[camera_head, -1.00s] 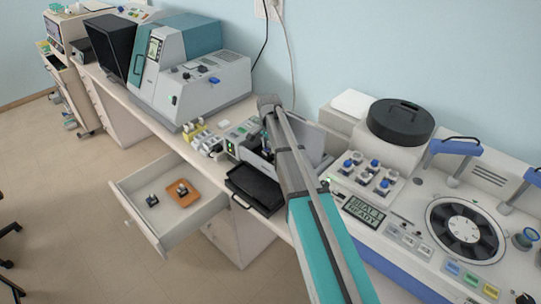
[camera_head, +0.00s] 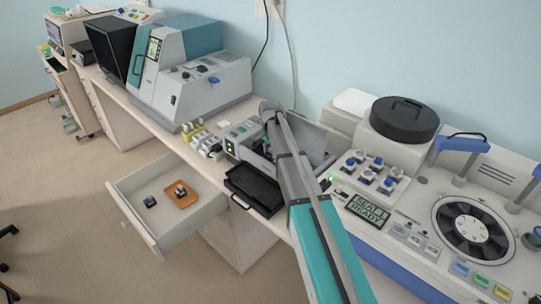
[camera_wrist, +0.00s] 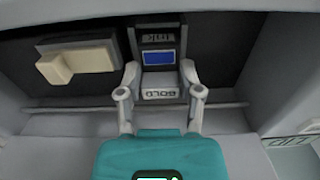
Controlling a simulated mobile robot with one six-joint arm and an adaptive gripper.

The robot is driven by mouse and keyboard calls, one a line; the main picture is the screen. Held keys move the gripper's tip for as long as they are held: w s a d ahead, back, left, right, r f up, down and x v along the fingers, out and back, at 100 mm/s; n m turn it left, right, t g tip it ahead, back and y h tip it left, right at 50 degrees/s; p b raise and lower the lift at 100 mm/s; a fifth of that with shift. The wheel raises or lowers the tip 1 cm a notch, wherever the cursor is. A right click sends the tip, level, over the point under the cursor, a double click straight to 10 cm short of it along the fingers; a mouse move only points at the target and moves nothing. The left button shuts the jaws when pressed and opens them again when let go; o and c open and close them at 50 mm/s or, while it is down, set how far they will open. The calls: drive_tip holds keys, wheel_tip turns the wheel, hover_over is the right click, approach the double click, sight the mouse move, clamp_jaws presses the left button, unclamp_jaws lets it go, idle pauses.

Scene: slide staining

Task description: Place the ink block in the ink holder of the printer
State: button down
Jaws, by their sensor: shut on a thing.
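In the wrist view my gripper (camera_wrist: 160,72) is shut on the ink block (camera_wrist: 161,88), a pale block marked GOLD with a blue patch on it. One finger is on each side of the block. The dark ink holder (camera_wrist: 158,33), marked Ink, is right behind the block. Whether the block is seated in it or only in front of it I cannot tell. In the head view the grey printer (camera_head: 243,137) stands on the bench with its lid (camera_head: 309,138) raised. My arm reaches into it and hides the block and most of my gripper.
A cream part on a grey plate (camera_wrist: 78,62) sits left of the holder, and printer walls are close on both sides. A black tray (camera_head: 255,188) projects at the printer's front. An open drawer (camera_head: 147,232) holds an orange tray (camera_head: 190,202) and small dark blocks.

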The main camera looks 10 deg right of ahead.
sight(270, 154)
drive_tip(key=shift+f, duration=0.25)
drive_tip(key=c, duration=0.5)
unclamp_jaws()
drive_tip(key=shift+c, duration=0.2)
drive_tip(key=shift+r, duration=0.25)
wheel_tip(270, 154, up, 12)
drive_tip(key=p, duration=1.2)
drive_tip(key=s+n, duration=1)
drive_tip(key=s, duration=1.9)
drive_tip(key=shift+n, duration=0.4)
